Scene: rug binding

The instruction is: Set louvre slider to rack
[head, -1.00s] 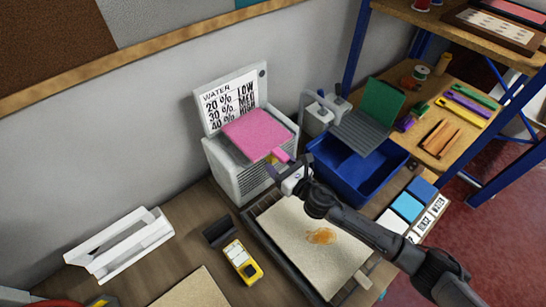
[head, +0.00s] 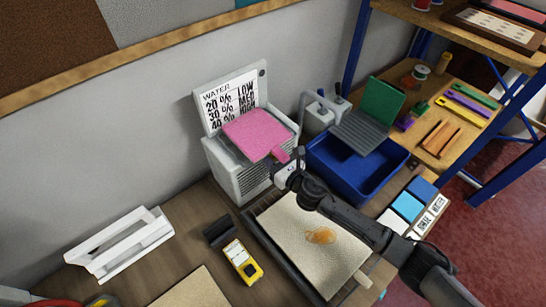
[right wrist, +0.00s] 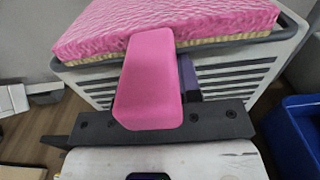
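The louvred unit (head: 240,172) is a pale grey box with slats on its front, standing against the wall. I cannot make out a slider on it. My right gripper (head: 287,163) is at this front corner, close under the tab. My left gripper is not in view.
A sign with WATER percentages (head: 232,100) stands behind the pad. A blue bin (head: 355,180) is close on the right. A stained beige rug piece (head: 310,240) lies below my right arm. A yellow meter (head: 243,262) and white rack-like frame (head: 120,245) lie left.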

